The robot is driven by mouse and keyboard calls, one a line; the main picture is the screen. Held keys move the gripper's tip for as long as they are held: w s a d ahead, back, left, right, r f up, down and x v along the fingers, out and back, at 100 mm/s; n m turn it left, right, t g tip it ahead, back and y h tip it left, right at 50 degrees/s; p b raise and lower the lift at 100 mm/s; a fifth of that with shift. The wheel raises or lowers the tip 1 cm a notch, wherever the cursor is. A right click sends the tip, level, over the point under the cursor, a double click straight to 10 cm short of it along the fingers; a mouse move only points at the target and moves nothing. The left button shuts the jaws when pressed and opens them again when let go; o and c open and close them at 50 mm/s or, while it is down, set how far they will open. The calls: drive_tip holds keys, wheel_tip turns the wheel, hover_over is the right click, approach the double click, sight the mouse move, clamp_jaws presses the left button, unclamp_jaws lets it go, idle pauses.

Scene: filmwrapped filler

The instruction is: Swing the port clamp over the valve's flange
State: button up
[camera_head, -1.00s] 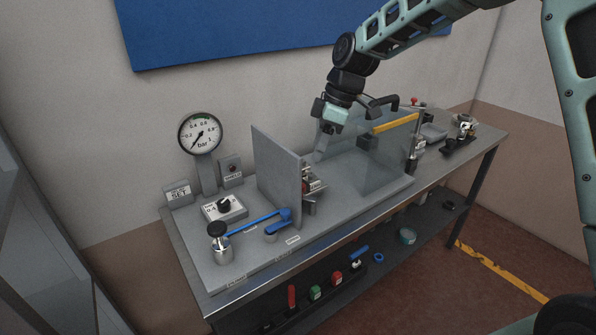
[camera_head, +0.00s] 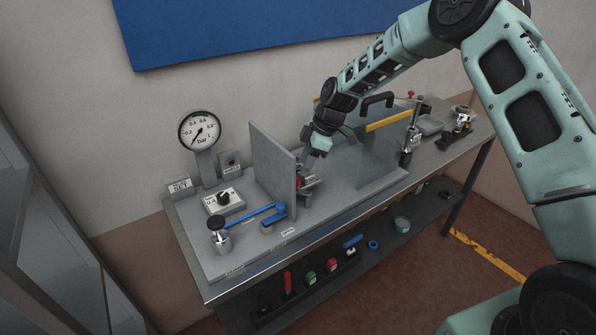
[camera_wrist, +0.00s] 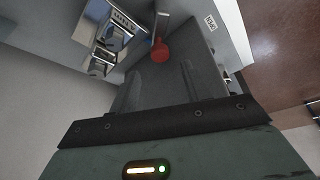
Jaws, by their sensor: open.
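A small metal fixture (camera_head: 307,182) with a reddish part sits at the right face of the upright grey panel (camera_head: 272,168). The wrist view shows metal clamp-like hardware (camera_wrist: 113,40) and a red knob (camera_wrist: 160,52) on a metal stem. I cannot tell the valve's flange from the port clamp in these small views. My gripper (camera_head: 312,160) is open, pointing down just above and beside the fixture. In the wrist view its grey fingers (camera_wrist: 170,82) reach close to the red knob, apparently empty; contact cannot be told.
A clear shield (camera_head: 378,155) with a yellow top edge stands right of my gripper. Left of the panel are a pressure gauge (camera_head: 199,130), a blue lever (camera_head: 250,216) and a weight with a black knob (camera_head: 219,235).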

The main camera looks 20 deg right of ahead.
sight(298, 180)
drive_tip(key=p+x, duration=0.1)
drive_tip(key=x, duration=0.5)
drive_tip(key=shift+p, duration=0.35)
drive_tip(key=shift+c, duration=0.2)
drive_tip(key=c, duration=0.9)
